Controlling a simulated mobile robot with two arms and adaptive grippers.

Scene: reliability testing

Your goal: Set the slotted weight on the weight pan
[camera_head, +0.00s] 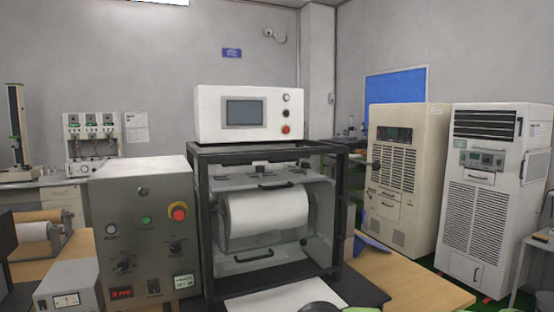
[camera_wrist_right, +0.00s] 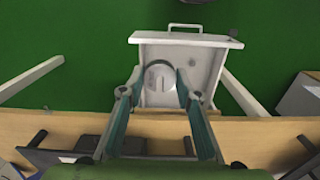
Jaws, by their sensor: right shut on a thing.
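In the right wrist view, my right gripper (camera_wrist_right: 160,88) is shut on a pale grey round disc with a slot line, which I take as the slotted weight (camera_wrist_right: 158,78). The weight sits between the two fingertips, with a dark curved edge around its far side. It is held over a white drawer-like box and the green floor. I cannot make out the weight pan in either view. My left gripper is not in view.
In the head view, a black-framed test machine with a white roll (camera_head: 265,215) stands on the wooden table (camera_head: 415,280). A grey control box (camera_head: 145,225) is left of it. Two tall cabinets (camera_head: 490,200) stand at right. A white box with a handle (camera_wrist_right: 205,62) lies beyond the table edge.

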